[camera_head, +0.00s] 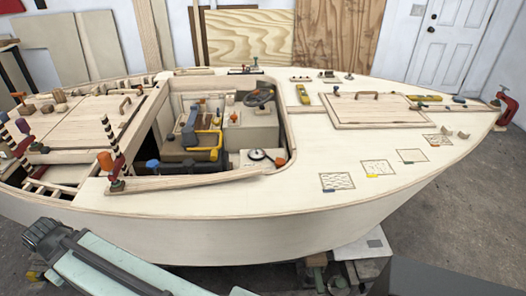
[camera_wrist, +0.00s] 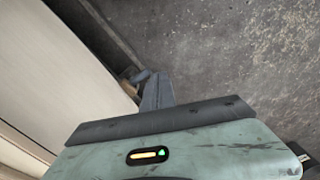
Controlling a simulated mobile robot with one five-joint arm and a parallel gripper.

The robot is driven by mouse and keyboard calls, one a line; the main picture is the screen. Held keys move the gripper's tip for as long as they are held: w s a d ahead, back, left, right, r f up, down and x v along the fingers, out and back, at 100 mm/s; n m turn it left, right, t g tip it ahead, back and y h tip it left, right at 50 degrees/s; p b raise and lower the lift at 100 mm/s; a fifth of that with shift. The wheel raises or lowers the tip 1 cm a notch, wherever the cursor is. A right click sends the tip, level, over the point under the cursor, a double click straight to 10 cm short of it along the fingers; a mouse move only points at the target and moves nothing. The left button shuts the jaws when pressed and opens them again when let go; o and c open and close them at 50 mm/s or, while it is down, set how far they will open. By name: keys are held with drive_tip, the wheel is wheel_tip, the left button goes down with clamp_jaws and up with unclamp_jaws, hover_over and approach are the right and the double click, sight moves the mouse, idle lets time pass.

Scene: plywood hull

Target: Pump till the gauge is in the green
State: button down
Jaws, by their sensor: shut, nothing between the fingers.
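I cannot clearly pick out the pump or read a gauge. In the head view, the boat's open cockpit holds a yellow-handled dark unit (camera_head: 203,142). A small round dark-rimmed piece (camera_head: 257,154) sits on a pale ledge at the cockpit's front right, with an orange knob (camera_head: 281,161) beside it; whether it is the gauge is too small to tell. My gripper (camera_wrist: 158,82) shows in the wrist view, shut and empty, above the grey floor beside the pale hull side. It is outside the hull, away from the cockpit.
The plywood hull (camera_head: 250,228) fills the view, its near side between my arm and the cockpit. A hatch (camera_head: 372,109) and several small tools lie on the right deck. Concrete floor (camera_head: 462,205) is clear at right.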

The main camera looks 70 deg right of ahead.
drive_tip(key=shift+w+a, duration=0.1)
drive_tip(key=shift+w, duration=0.1)
drive_tip(key=shift+r, duration=0.1)
